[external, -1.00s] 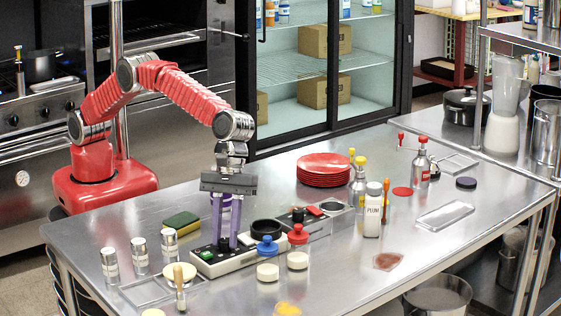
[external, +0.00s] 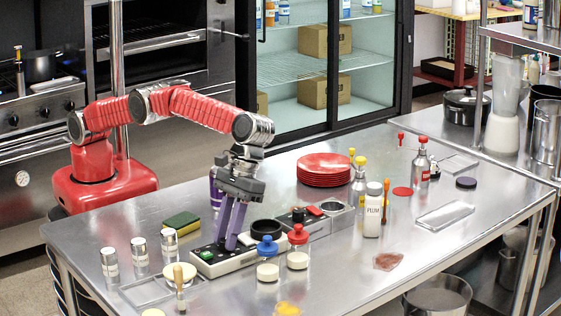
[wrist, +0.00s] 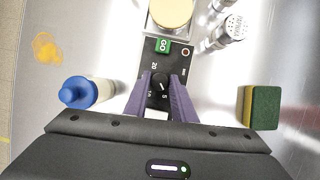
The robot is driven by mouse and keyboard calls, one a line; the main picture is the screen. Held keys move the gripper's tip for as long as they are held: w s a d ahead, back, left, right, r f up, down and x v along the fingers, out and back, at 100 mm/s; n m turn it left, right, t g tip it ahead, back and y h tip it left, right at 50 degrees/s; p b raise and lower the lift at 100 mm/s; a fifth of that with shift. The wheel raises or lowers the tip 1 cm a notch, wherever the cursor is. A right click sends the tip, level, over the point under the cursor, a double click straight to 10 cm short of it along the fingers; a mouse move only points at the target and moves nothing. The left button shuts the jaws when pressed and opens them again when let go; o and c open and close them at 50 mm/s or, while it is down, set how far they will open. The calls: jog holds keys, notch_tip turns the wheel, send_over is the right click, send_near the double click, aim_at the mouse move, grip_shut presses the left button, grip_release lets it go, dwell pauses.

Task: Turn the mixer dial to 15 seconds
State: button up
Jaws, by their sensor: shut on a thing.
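The mixer (external: 208,268) is a long pale base with a dark top panel, near the front left of the table. Its dial (wrist: 160,80) is a small black knob with a pale mark, on a dark panel with white numerals. A "20" is readable on the panel; I cannot tell for certain which number the mark points at. My gripper (external: 228,246) has purple fingers, tilted and reaching down to the panel. In the wrist view its fingers (wrist: 161,88) are closed on both sides of the dial. In the external view the fingertips hide the dial.
A green GO button (wrist: 162,46) sits beside the dial. A blue-lidded jar (external: 267,258) and a red-lidded jar (external: 298,248) stand just right of the mixer. A sponge (external: 182,223) and several metal shakers (external: 139,252) are to the left. Red plates (external: 324,170) are farther back.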

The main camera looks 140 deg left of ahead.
jog(key=shift+w, duration=0.1)
dwell(0.4)
jog(key=o, duration=1.1)
jog(key=shift+c, duration=0.2)
jog(key=shift+n+t, duration=0.3)
jog(key=shift+n, duration=0.5)
